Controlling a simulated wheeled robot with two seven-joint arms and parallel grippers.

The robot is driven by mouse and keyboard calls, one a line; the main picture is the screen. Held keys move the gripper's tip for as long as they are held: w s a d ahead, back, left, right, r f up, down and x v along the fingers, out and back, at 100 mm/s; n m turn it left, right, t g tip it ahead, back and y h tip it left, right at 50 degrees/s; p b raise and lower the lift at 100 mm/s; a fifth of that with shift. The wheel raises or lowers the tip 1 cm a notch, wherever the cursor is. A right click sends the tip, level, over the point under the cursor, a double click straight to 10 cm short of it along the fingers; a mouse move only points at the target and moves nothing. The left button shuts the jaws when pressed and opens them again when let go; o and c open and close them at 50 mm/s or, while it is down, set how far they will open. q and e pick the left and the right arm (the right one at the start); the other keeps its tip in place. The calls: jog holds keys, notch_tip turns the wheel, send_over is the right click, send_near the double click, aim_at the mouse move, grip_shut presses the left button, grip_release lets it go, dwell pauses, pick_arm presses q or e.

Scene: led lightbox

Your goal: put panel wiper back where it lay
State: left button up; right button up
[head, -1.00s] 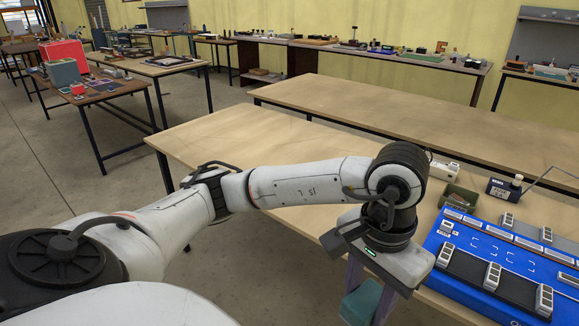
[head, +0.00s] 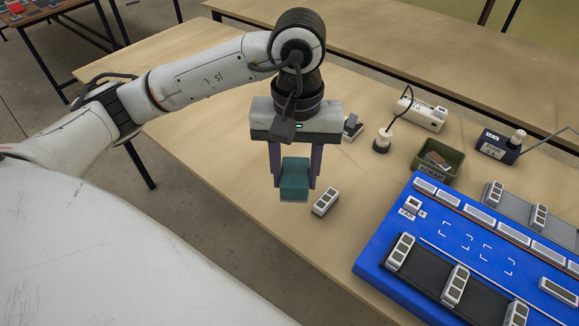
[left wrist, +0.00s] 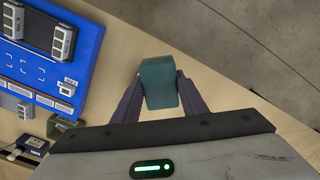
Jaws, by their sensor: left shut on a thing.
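The panel wiper, which I take to be the teal block (head: 294,180), is between the fingers of my left gripper (head: 294,178), which is shut on it. It hangs over the left part of the wooden table, left of the blue board. In the left wrist view the teal wiper (left wrist: 158,83) sits between the two purple-grey fingers of the left gripper (left wrist: 160,88). Whether its underside touches the table is hard to tell, but it looks raised. My right gripper does not show.
A small grey-white module (head: 325,202) lies on the table just right of the wiper. The blue board (head: 430,235) with several modules fills the right. Behind are a green scrap bin (head: 437,162), a white round-based item (head: 382,141), a power strip (head: 421,113) and a dark box (head: 497,146).

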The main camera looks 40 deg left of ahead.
pick_arm(q)
jog(key=w+a+f+n+b, duration=0.15)
jog(key=w+a+n, duration=0.3)
jog(key=n, duration=1.25)
jog(key=w+a+f+n+b, duration=0.1)
jog(key=w+a+f+n, duration=0.3)
jog(key=n, duration=1.2)
jog(key=f, duration=0.5)
jog(key=w+f, duration=0.1)
jog(key=f, duration=0.2)
jog(key=shift+a+f+p, duration=0.1)
jog(key=shift+a+p, duration=0.15)
jog(key=shift+p, duration=0.15)
jog(key=shift+f, duration=0.1)
jog(key=shift+f, duration=0.1)
jog(key=o, duration=1)
